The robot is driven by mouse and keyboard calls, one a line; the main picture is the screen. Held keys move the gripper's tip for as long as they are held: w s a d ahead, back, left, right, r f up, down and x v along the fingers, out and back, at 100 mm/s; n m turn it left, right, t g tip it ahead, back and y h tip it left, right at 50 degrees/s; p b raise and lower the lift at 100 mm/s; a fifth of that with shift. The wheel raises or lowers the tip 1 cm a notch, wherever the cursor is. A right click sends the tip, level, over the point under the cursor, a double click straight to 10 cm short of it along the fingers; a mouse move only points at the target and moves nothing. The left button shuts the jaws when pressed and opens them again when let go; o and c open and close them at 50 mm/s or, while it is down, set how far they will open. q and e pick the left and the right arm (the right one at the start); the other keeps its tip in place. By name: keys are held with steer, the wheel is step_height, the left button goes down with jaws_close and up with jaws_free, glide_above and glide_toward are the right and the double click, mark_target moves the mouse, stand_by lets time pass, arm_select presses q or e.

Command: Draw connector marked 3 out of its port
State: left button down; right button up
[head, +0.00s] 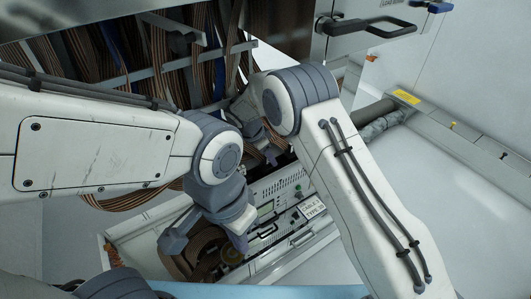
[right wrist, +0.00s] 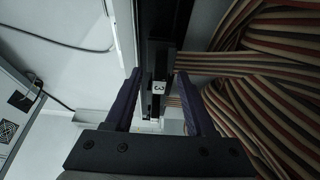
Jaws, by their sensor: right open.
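In the right wrist view, the connector marked 3 (right wrist: 159,88) is a dark upright block with a white label, its digit turned sideways. It appears between the two purple fingers of my open right gripper (right wrist: 158,76), with a visible gap on the right side; contact on the left is unclear. Its port is not clearly visible. In the head view, the right gripper is mostly hidden behind its own arm near the cable rack. My left gripper (head: 205,243) is open, lower down, over a coil of brown cable (head: 205,255); I see nothing held in it.
Striped ribbon cables (right wrist: 265,85) crowd the right of the wrist view, close to the finger. The head view shows hanging cable bundles (head: 150,55), an instrument panel (head: 285,190), a label card (head: 312,207) and a door handle (head: 375,27). The white surface at right is mostly clear.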

jaws_close()
steer(key=shift+r+p, duration=0.35)
steer(key=shift+r, duration=0.35)
stand_by(0.7)
steer(key=shift+r+p, duration=0.45)
steer(key=shift+r, duration=0.4)
